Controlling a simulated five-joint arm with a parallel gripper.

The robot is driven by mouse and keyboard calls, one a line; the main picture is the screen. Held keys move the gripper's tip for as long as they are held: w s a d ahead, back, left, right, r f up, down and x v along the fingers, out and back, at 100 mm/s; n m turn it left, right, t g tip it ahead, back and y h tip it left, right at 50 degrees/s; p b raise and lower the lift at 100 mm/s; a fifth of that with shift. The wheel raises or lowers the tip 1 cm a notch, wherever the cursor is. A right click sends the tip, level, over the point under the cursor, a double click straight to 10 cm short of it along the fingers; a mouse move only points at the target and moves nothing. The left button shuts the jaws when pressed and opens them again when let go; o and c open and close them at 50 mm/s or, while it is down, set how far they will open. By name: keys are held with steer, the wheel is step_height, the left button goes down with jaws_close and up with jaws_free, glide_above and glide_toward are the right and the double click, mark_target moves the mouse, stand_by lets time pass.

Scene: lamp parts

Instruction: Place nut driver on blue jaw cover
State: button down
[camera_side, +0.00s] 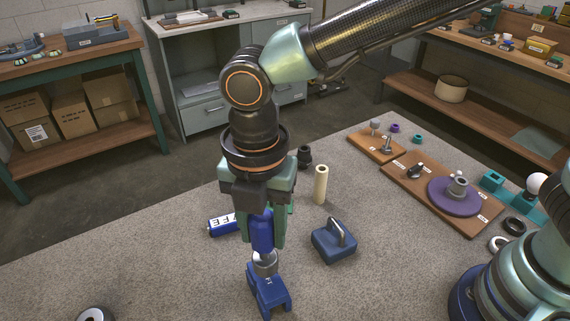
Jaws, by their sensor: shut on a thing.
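My gripper (264,238) points straight down and is shut on the nut driver (262,231), by its blue handle. The nut driver looks upright. A silver metal piece (265,262) shows below the handle, at the top of the blue jaw cover (268,292). The blue jaw cover stands on the grey mat, directly below my gripper in this view. I cannot tell whether the silver piece is the driver's tip or whether it touches the cover. The jaws hide part of the handle.
A blue block with a metal handle (335,241) stands close on the right. A cream cylinder (320,185) stands behind it. A blue labelled tube (224,225) lies on the left. Wooden boards with lamp parts (408,187) lie at the right. The mat's left front is mostly clear.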

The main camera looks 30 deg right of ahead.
mark_target(264, 245)
steer(key=shift+f, duration=1.7)
steer(key=shift+f, duration=0.15)
steer(key=shift+c, duration=2.1)
jaws_free()
